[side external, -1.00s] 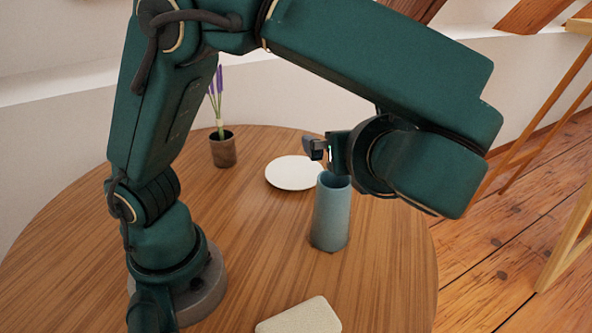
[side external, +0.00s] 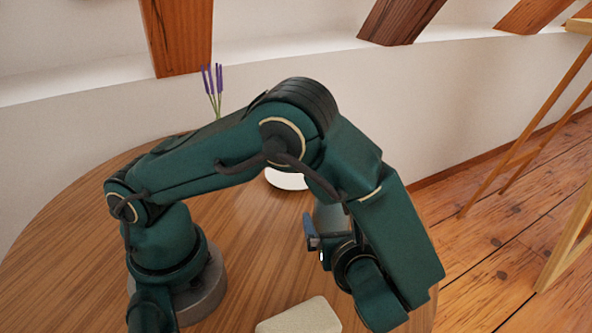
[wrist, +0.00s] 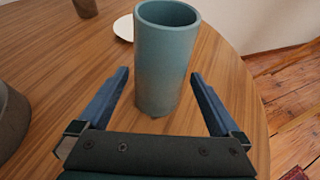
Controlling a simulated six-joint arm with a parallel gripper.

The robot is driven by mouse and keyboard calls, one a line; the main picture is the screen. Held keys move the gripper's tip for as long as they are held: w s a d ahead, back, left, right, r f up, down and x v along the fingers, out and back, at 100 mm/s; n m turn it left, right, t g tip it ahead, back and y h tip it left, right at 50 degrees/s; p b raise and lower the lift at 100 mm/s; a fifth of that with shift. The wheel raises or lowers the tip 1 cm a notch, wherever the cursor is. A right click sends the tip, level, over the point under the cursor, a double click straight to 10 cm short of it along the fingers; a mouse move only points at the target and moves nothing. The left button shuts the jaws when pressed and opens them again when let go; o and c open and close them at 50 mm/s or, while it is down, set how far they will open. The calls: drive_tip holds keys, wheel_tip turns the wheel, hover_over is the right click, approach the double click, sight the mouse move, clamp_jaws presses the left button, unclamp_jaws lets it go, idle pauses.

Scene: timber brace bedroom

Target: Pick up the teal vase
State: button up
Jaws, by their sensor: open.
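The teal vase (wrist: 164,75) stands upright on the round wooden table, open at the top, in the wrist view. In the side external view most of it is hidden behind my arm, with a blue-grey part (side external: 328,217) showing. My gripper (wrist: 160,85) is open. Its two blue fingers lie low on either side of the vase's near lower part, with a visible gap on each side. In the side external view my gripper (side external: 312,235) is down near the table, beside the vase. I cannot tell how far the fingertips reach past the vase.
A white plate (side external: 287,180) lies behind the vase and also shows in the wrist view (wrist: 124,28). Purple flowers (side external: 212,82) stand at the back; their brown pot (wrist: 86,7) shows in the wrist view. A pale block (side external: 300,316) lies at the table's front.

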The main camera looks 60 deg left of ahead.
sight(335, 220)
drive_tip(key=shift+x, duration=1.55)
clamp_jaws()
drive_tip(key=shift+r, duration=0.1)
drive_tip(key=shift+r, duration=0.1)
